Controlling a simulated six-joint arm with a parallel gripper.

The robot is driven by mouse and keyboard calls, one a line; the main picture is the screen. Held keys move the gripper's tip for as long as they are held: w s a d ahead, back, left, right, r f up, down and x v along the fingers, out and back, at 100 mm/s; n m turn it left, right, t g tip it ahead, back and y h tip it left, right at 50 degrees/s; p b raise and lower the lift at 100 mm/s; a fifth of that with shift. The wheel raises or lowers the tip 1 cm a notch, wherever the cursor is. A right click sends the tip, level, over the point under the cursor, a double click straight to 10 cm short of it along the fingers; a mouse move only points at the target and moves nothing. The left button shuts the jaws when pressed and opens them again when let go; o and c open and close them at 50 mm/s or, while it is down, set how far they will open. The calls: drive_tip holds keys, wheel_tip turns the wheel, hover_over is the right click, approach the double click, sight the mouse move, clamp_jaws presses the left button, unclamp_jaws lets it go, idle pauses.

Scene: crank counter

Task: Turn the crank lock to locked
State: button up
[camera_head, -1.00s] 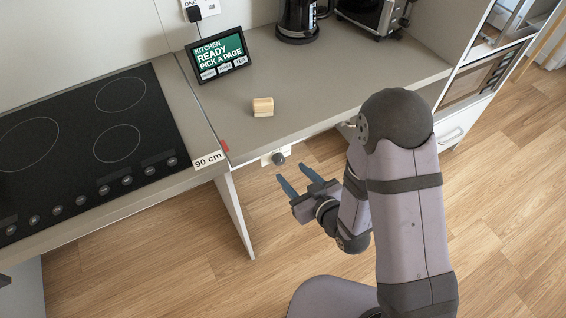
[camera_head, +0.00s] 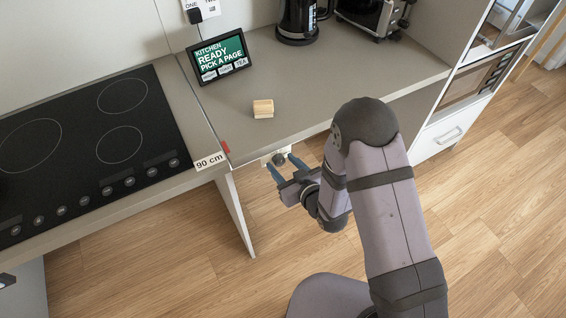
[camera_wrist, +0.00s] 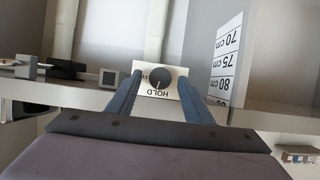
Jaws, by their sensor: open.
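The crank lock is a round dark knob (camera_head: 279,159) on a white plate under the counter's front edge. In the wrist view the knob (camera_wrist: 154,79) shows between my fingers, with the word HOLD on its plate (camera_wrist: 158,93), upside down. My gripper (camera_head: 281,167) is open, with its blue-grey fingertips on either side of the knob or just in front of it. In the wrist view my gripper (camera_wrist: 154,80) is also open, and nothing is held. I cannot tell whether the fingers touch the knob. The rest of the plate's lettering is hidden.
The black cooktop (camera_head: 85,140) is at left. A height scale (camera_wrist: 226,60) stands at right in the wrist view. Open floor lies below.

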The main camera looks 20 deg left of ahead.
drive_tip(key=shift+w+a, duration=0.1)
drive_tip(key=c, duration=1.1)
drive_tip(key=shift+o, duration=0.2)
drive_tip(key=shift+a+f+n+t+b, duration=0.1)
drive_tip(key=shift+f+n+t+b, duration=0.1)
drive_tip(key=shift+n+t+b, duration=0.45)
drive_tip(key=shift+r+h+b, duration=0.15)
drive_tip(key=shift+h+b, duration=0.15)
drive_tip(key=shift+b, duration=0.1)
drive_tip(key=o, duration=1.1)
drive_tip(key=shift+c, duration=0.2)
